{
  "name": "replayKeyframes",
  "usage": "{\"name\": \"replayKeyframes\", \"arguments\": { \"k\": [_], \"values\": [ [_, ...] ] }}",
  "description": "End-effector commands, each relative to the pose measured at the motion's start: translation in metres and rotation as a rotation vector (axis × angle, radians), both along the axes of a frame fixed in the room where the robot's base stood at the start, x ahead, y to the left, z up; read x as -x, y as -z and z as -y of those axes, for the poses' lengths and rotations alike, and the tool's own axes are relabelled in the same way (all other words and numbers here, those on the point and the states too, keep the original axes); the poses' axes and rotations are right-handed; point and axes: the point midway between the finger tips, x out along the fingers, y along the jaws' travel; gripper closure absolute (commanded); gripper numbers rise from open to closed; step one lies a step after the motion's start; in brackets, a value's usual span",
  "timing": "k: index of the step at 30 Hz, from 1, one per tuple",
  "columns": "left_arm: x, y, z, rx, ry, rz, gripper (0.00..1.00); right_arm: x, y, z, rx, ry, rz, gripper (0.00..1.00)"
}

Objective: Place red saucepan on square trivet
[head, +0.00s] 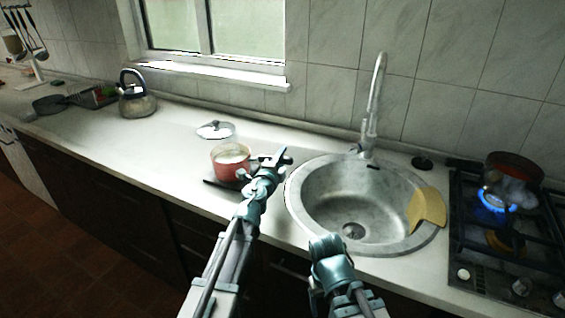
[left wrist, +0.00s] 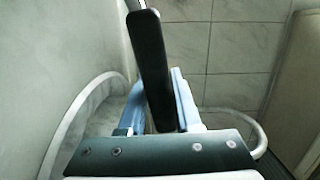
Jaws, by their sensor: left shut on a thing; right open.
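The red saucepan (head: 230,164) is on the counter left of the sink, upright, with pale contents or a pale inside. A dark flat piece, apparently the square trivet (head: 211,182), shows under it at the lower left. I cannot tell whether the pan touches it or hangs just above. My left gripper (head: 264,165) is at the pan's right side, shut on its handle. In the left wrist view the black handle (left wrist: 151,65) stands between the blue fingers (left wrist: 158,108). My right gripper (head: 330,246) is in front of the sink, empty; its fingertips are hard to make out.
A lid (head: 215,130) lies behind the pan. The round sink (head: 300,205) with its tall tap (head: 375,95) and a yellow cloth (head: 427,208) is to the right. A gas hob (head: 470,255) with a lit burner and a pot (head: 515,165) is far right. A kettle (head: 137,103) stands left.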

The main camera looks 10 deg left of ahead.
Motion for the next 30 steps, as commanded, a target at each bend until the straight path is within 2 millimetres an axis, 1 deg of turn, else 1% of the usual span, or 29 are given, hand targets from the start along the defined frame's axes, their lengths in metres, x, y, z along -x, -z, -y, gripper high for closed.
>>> {"name": "replayKeyframes", "arguments": {
  "k": [4,5,9,10,18,22,26,30],
  "values": [
    [0.000,-0.001,-0.001,0.002,-0.002,-0.001,1.00,0.000,-0.001,0.000,0.000,0.000,0.000,0.27],
    [0.000,-0.001,-0.001,0.008,-0.002,-0.001,0.66,0.000,-0.001,0.000,0.000,0.000,0.000,0.27],
    [0.000,-0.001,-0.001,0.007,-0.002,-0.002,0.40,0.000,-0.001,0.000,0.000,0.000,0.000,0.27],
    [0.000,-0.001,-0.001,0.007,-0.002,-0.002,0.38,0.000,-0.001,0.000,0.000,0.000,0.000,0.27],
    [0.000,-0.001,-0.001,0.005,-0.001,-0.001,0.38,0.000,-0.001,0.000,0.000,0.000,0.000,0.27],
    [0.005,-0.001,-0.002,0.005,-0.001,-0.001,0.38,0.000,-0.001,0.000,0.000,0.000,0.000,0.27],
    [0.018,-0.001,-0.004,0.005,-0.001,-0.001,0.38,0.000,-0.001,0.000,0.000,0.000,0.000,0.27],
    [0.040,-0.001,-0.008,0.005,-0.001,-0.001,0.38,0.000,-0.001,0.000,0.000,0.000,0.000,0.27]
  ]
}}
